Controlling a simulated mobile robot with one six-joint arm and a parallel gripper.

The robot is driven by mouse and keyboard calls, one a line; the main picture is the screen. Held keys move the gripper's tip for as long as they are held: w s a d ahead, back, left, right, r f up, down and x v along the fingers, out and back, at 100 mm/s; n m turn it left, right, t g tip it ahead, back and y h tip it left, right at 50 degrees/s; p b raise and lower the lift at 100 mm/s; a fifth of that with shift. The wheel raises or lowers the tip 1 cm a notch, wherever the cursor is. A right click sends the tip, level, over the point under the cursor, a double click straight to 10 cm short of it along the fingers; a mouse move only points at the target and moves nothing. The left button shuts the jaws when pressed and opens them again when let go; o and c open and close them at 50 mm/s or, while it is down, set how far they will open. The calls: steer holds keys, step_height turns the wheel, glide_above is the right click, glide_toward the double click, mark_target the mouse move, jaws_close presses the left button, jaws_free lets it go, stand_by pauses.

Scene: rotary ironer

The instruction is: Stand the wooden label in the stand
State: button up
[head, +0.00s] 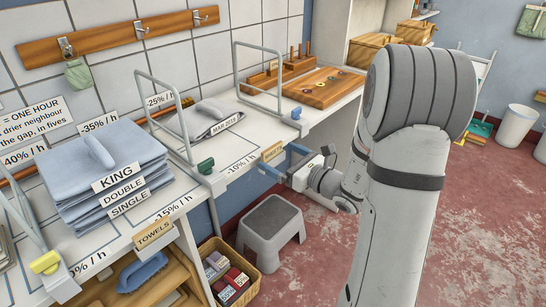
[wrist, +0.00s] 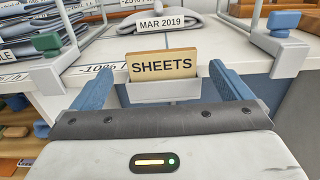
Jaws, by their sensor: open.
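The wooden label marked SHEETS (wrist: 162,66) stands upright at the counter's front edge, its lower edge behind the lip of a pale holder (wrist: 164,93). It also shows in the head view (head: 272,151). My gripper (wrist: 160,76) is open, with one blue finger on each side of the label in the wrist view. Gaps show between the fingers and the label, and nothing is held. In the head view my gripper (head: 291,160) is at the counter front, just right of the label. How deep the label sits in the holder is hidden.
A TOWELS label (head: 155,233) is at the counter front further left. Metal frames with a green clamp (head: 206,165) and a blue clamp (head: 296,113) flank the area. A grey stool (head: 271,222) and a basket (head: 238,258) stand below. Folded blue linen (head: 100,165) lies left.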

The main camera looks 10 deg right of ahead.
mark_target(274, 152)
steer(key=x, duration=0.6)
steer(key=shift+d+r, duration=0.15)
steer(key=shift+d, duration=0.05)
steer(key=shift+c, duration=0.6)
steer(key=c, duration=0.9)
